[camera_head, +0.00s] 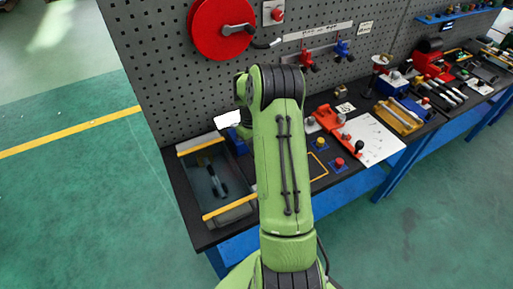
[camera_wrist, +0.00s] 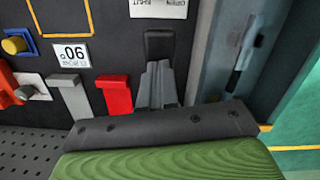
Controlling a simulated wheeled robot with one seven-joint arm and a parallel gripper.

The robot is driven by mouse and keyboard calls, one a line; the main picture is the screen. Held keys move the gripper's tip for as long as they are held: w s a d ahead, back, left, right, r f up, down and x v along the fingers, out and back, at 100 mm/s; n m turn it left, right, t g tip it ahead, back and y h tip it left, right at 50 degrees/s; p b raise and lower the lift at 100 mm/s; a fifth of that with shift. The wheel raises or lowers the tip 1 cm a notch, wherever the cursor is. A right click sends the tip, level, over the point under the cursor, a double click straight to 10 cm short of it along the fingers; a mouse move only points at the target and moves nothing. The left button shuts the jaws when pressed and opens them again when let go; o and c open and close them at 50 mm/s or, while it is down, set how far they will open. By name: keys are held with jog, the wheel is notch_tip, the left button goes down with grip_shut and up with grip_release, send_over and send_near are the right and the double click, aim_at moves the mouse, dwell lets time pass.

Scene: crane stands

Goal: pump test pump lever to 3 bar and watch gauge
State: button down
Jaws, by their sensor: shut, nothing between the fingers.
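In the wrist view my gripper (camera_wrist: 160,45) shows as grey fingers with a dark tip, close together and empty, above the dark bench top. In the head view it is hidden behind my green arm. I cannot surely identify the test pump. An open grey tray (camera_head: 237,213) with yellow end strips stands at the bench's left end, with a dark handle-like piece (camera_head: 216,182) inside; the handle also shows in the wrist view (camera_wrist: 245,52), right of my gripper and apart from it. I cannot make out a gauge or a reading.
A red block (camera_wrist: 116,95) and a grey block (camera_wrist: 70,97) stand left of my gripper in the wrist view. A red reel (camera_head: 207,30) hangs on the pegboard (camera_head: 150,75) behind. An orange-red fixture (camera_head: 328,118) and a white plate (camera_head: 378,148) lie to the right.

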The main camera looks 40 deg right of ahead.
jog(key=shift+w, duration=0.1)
jog(key=w+p, duration=0.1)
jog(key=w+r+p, duration=0.1)
jog(key=w, duration=0.1)
jog(key=shift+d, duration=0.1)
jog(key=shift+s, duration=0.1)
notch_tip(320, 180, up, 16)
jog(key=w+p, duration=0.1)
jog(key=shift+w, duration=0.3)
jog(key=shift+f, duration=0.15)
dwell(0.7)
